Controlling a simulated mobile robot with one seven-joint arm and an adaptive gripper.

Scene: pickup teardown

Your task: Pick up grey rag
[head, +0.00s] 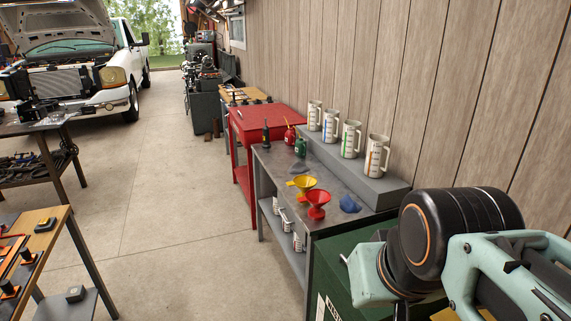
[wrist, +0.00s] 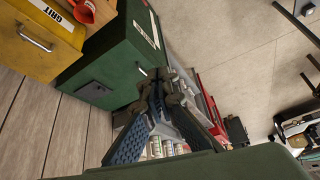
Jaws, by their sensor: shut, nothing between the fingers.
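A small crumpled blue-grey cloth (head: 349,203) lies on the dark workbench top (head: 333,186), right of the red funnel. A flatter grey patch (head: 299,169), possibly another cloth, lies farther back on the same bench; I cannot tell which is the grey rag. My gripper (wrist: 160,82) shows in the wrist view with its fingers together and nothing between them. It is near the green cabinet, apart from both cloths. In the head view my arm fills the lower right and the fingertips cannot be made out. No cloth is discernible in the wrist view.
A yellow funnel (head: 303,185), a red funnel (head: 317,203), a green can (head: 300,147) and a red oil can (head: 290,137) stand on the bench. Several measuring jugs stand on the grey ledge (head: 375,188) by the wall. A green cabinet (head: 361,256) stands in front; open floor lies left.

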